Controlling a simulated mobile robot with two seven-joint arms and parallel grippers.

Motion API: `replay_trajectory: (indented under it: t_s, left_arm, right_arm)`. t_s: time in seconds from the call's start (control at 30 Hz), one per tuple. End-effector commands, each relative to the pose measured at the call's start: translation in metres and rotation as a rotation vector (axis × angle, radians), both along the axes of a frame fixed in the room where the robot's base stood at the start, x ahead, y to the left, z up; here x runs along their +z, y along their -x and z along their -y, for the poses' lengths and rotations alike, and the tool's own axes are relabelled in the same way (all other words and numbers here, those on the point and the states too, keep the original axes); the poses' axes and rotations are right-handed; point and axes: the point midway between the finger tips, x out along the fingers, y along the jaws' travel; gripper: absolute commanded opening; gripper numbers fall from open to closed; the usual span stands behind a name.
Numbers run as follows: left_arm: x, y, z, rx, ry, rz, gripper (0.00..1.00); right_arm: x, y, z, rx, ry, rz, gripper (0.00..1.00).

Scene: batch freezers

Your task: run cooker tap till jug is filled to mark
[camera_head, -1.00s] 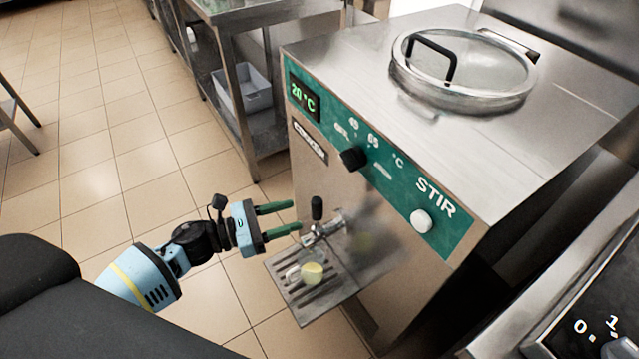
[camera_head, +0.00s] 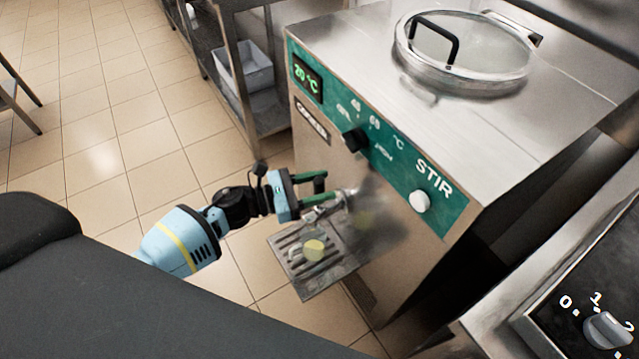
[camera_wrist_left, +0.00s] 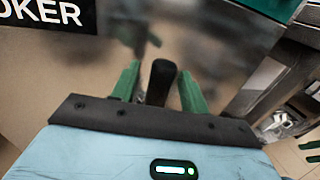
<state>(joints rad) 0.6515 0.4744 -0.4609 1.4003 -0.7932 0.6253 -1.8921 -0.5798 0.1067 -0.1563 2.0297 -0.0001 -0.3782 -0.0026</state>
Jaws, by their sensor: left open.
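The cooker (camera_head: 395,215) is a steel box with a green control panel. Its metal tap (camera_head: 345,196) sticks out low on the front, above a slotted drip tray (camera_head: 298,278). A small clear jug (camera_head: 314,248) with pale yellow liquid stands on the tray; its mark is too small to make out. My left gripper (camera_head: 328,187) is open at the tap. In the left wrist view, the tap's black handle (camera_wrist_left: 162,75) stands between the two green fingers, with gaps on both sides. The fingers hide the handle in the head view. My right gripper is not in view.
The panel has a display (camera_head: 306,76) reading 20 °C, a black knob (camera_head: 355,139) and a white STIR button (camera_head: 420,202). A glass lid (camera_head: 465,50) covers the cooker top. A steel rack with a white bin (camera_head: 243,72) stands behind. The tiled floor at left is clear.

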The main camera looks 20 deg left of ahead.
Motion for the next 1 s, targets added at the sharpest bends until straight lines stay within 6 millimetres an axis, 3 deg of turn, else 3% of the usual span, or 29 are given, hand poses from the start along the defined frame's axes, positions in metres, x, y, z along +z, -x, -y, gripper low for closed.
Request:
replay_trajectory:
  t_s: [0.3, 0.67, 1.0]
  left_arm:
    - [0.000, -0.002, 0.002, 0.000, -0.001, -0.001, 0.45]
    - [0.000, -0.002, 0.002, 0.000, 0.000, 0.000, 0.00]
    - [-0.005, 0.001, 0.001, -0.001, 0.016, 0.012, 0.00]
  right_arm:
    - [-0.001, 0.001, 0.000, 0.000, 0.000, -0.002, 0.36]
    - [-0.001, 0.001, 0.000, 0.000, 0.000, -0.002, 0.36]
    - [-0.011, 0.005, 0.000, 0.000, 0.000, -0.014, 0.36]
